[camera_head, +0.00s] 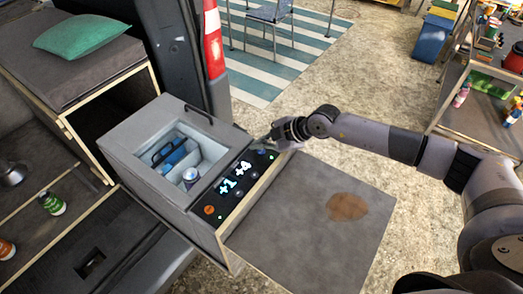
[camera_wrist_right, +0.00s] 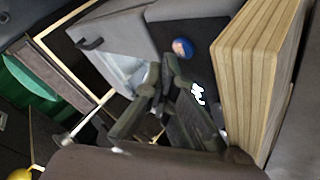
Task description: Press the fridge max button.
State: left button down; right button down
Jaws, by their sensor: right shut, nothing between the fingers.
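The grey fridge box (camera_head: 125,150) stands open at the van's tailgate. Its black control panel (camera_head: 230,203) has a lit display reading about +1 and +4, an orange round button at the near end, and dark round buttons along it. I cannot read which one is max. My right gripper (camera_head: 268,141) is shut and empty, at the far end of the panel; whether it touches is unclear. In the right wrist view the shut fingers (camera_wrist_right: 166,72) point toward the panel, with a blue round button (camera_wrist_right: 182,48) just beyond them. My left gripper is not in view.
A brown-stained grey board (camera_head: 310,225) extends to the right of the fridge. A wooden edge (camera_wrist_right: 252,70) borders the panel in the wrist view. A green cushion (camera_head: 80,35) lies on the box at left. A green can (camera_head: 52,203) stands at lower left.

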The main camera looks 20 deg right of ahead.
aim_at(261, 154)
jog(key=shift+s+f, duration=0.35)
jog(key=shift+f, duration=0.25)
jog(key=shift+s+f, duration=0.3)
jog(key=shift+f, duration=0.25)
jog(key=shift+r, duration=0.1)
jog(key=shift+s+p, duration=0.1)
jog(key=shift+p, duration=0.35)
jog(key=r+p, duration=0.4)
jog(key=p, duration=0.1)
jog(key=r+p, duration=0.2)
jog(key=shift+w+d+r+p, duration=0.1)
jog(key=shift+w+r+p, duration=0.1)
jog(key=shift+w+p, duration=0.15)
jog(key=shift+w+f, duration=0.1)
jog(key=shift+f, duration=0.05)
